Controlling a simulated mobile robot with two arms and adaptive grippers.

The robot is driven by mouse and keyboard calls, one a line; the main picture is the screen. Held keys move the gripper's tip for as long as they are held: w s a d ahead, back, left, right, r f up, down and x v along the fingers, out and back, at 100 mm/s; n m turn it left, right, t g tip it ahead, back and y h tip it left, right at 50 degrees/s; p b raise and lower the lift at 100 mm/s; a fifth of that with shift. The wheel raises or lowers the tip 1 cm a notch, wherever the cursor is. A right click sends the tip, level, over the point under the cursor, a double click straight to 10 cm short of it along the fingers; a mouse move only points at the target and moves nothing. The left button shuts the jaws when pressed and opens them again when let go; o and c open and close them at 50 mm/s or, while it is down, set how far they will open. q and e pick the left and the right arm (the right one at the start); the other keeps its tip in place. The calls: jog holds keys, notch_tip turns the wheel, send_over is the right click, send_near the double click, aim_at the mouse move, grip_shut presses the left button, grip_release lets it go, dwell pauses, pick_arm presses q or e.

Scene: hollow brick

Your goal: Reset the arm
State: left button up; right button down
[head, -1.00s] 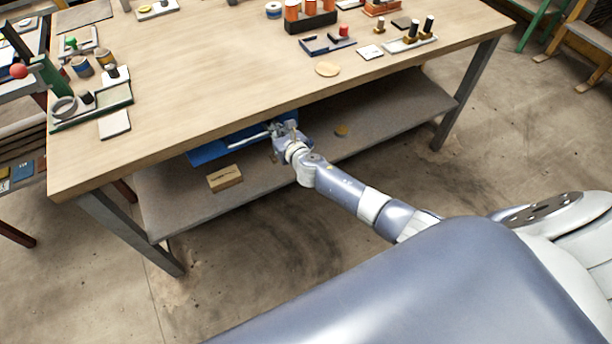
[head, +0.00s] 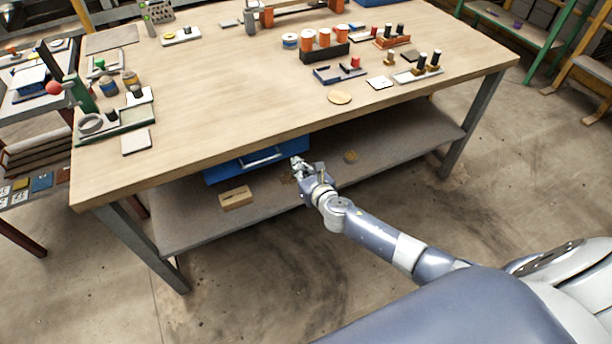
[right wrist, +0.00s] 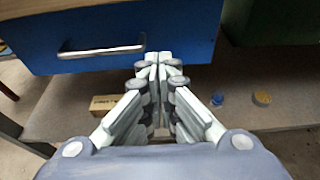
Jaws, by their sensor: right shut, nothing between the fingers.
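My right gripper (head: 298,163) is below the table's front edge, in front of the lower shelf. In the right wrist view its fingers (right wrist: 158,60) are together and empty, pointing toward a blue drawer front (right wrist: 190,40). The drawer's bar handle (right wrist: 100,50) is to the left of the fingertips, apart from them. In the head view the blue drawer (head: 225,173) hangs under the tabletop, its right end partly behind the gripper. I cannot tell whether it is fully closed. My left gripper is not in view.
A tan brick-like block (head: 236,198) and a small round yellowish thing (head: 350,156) lie on the lower shelf (head: 190,230). The tabletop (head: 230,100) above holds several parts and trays. A table leg (head: 470,125) stands at right. Floor in front is clear.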

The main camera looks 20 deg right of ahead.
jog(key=shift+f+v, duration=0.3)
jog(key=shift+v, duration=2.6)
jog(key=s+d+f+m+g+h, duration=0.15)
jog(key=s+f+m+g, duration=0.25)
jog(key=s+f+m, duration=0.7)
jog(key=s+d+f+m+g, duration=0.25)
jog(key=s+f+m, duration=0.45)
jog(key=f, duration=0.8)
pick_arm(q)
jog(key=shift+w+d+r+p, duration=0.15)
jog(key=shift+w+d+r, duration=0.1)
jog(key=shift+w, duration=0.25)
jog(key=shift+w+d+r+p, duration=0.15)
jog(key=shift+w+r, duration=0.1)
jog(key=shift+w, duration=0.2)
pick_arm(e)
jog(key=s+a+f+m+g, duration=0.1)
jog(key=s+f+m, duration=0.3)
jog(key=s, duration=0.6)
jog(key=s+a+f+m+g, duration=0.2)
jog(key=s+m, duration=0.4)
jog(key=s, duration=0.5)
jog(key=s+a+f+m+g, duration=0.2)
jog(key=s+f+m+g, duration=0.2)
jog(key=s+f, duration=0.3)
jog(key=s+m+y, duration=0.1)
jog(key=s, duration=0.3)
jog(key=shift+s+m, duration=0.2)
jog(key=shift+m, duration=0.2)
